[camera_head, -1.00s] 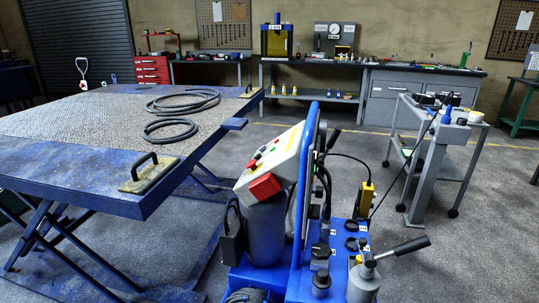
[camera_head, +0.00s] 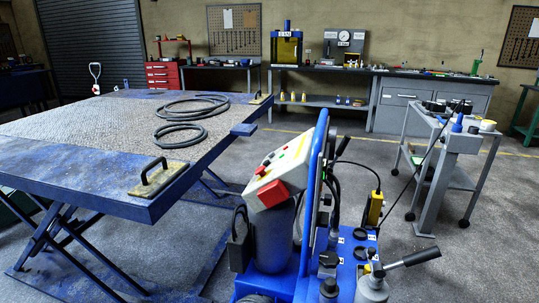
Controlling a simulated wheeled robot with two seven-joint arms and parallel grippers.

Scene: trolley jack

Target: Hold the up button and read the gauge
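A blue wheeled power unit (camera_head: 318,215) stands in the foreground, right of the lift table. Its tilted pale control panel (camera_head: 283,153) carries small coloured buttons, one of them green, and a red box (camera_head: 273,193) sits at its lower end. A yellow box (camera_head: 374,208) on a black cable is at the unit's right side. I cannot tell which button is the up button; labels are too small. A round white gauge dial (camera_head: 344,36) shows on a grey panel on the back bench; its reading is too small to make out. Neither of my grippers is in view.
A blue lift table (camera_head: 70,125) with black hoses (camera_head: 192,105) fills the left. A grey trolley (camera_head: 442,160) with tools stands at the right. Floor between the unit and back bench is clear.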

